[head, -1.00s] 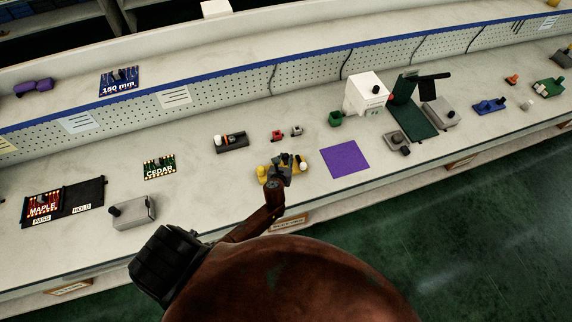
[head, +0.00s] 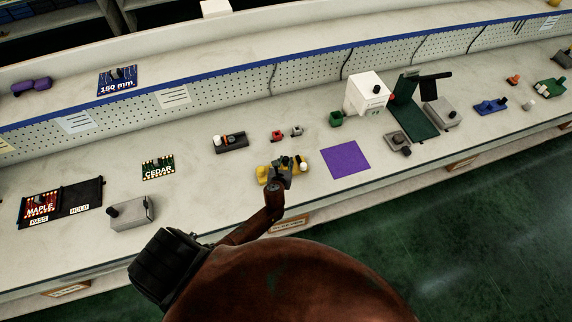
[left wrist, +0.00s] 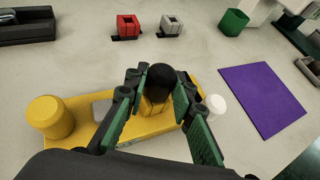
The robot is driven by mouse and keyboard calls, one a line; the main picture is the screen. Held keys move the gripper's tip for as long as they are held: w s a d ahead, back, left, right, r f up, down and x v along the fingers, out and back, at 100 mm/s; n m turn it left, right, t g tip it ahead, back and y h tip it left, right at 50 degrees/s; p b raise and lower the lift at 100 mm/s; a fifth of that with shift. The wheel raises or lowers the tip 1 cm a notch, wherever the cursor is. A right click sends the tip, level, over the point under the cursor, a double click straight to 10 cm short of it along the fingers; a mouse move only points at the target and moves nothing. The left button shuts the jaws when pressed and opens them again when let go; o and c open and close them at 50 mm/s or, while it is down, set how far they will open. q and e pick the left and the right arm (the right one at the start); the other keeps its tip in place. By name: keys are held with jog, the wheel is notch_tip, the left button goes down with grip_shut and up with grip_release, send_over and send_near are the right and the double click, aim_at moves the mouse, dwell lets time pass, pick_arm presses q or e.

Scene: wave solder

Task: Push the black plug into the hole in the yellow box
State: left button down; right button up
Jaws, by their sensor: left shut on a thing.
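The yellow box (left wrist: 70,108) lies on the bench; in the head view (head: 263,174) it is partly hidden by my left gripper (head: 283,172). In the left wrist view my left gripper (left wrist: 158,92) has its green-padded fingers on both sides of the black plug (left wrist: 161,76), shut on it. The plug's round black top faces the camera, over the middle of the box. Its lower end and the hole are hidden, so I cannot tell how deep it sits. My right gripper is not in view.
On the box are a yellow round knob (left wrist: 50,116) at the left and a white knob (left wrist: 215,104) at the right. A purple mat (head: 344,160) lies to the right. Small red (head: 277,135) and grey (head: 297,130) fixtures stand behind. Bare bench lies between them.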

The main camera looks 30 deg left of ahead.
pick_arm(q)
jog(key=shift+f, duration=0.3)
dwell(0.5)
jog(key=c, duration=1.6)
grip_release()
jog(key=shift+s, duration=0.1)
jog(key=v, duration=1.2)
